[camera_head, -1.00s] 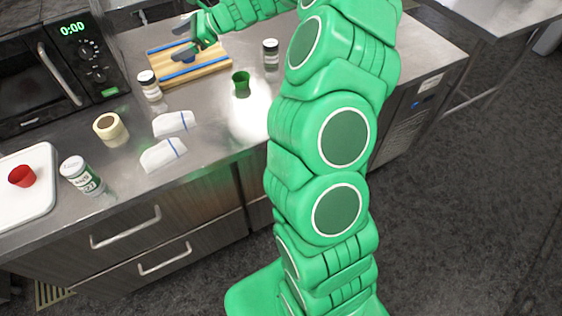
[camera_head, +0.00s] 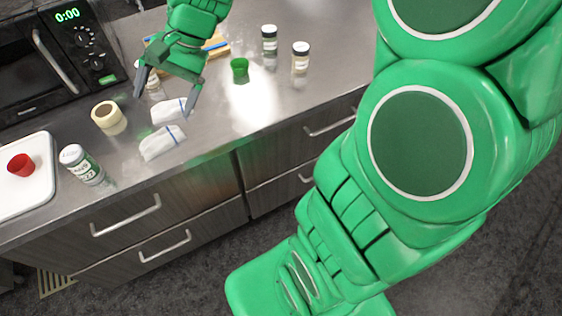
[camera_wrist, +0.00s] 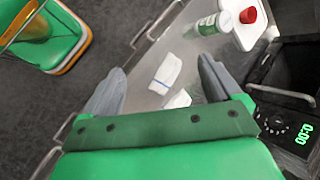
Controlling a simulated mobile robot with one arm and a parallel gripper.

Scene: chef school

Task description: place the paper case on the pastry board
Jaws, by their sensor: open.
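Two small cup-shaped cases are in view: a green one (camera_head: 239,70) standing on the steel counter, and a red one (camera_head: 21,165) on a white board (camera_head: 40,190) at the far left. The red case also shows in the wrist view (camera_wrist: 248,15). A wooden board with blue stripes (camera_head: 222,48) lies at the back, largely hidden by my arm. I cannot tell for certain which board is the pastry board. My gripper (camera_head: 167,93) is open and empty, above the counter near two white packets, left of the green case. Its spread fingers (camera_wrist: 160,85) show in the wrist view.
White packets (camera_head: 168,110) (camera_head: 162,142) lie below my gripper. A tape roll (camera_head: 107,115) and a green-labelled jar (camera_head: 82,165) stand to the left. A microwave (camera_head: 50,60) fills the back left.

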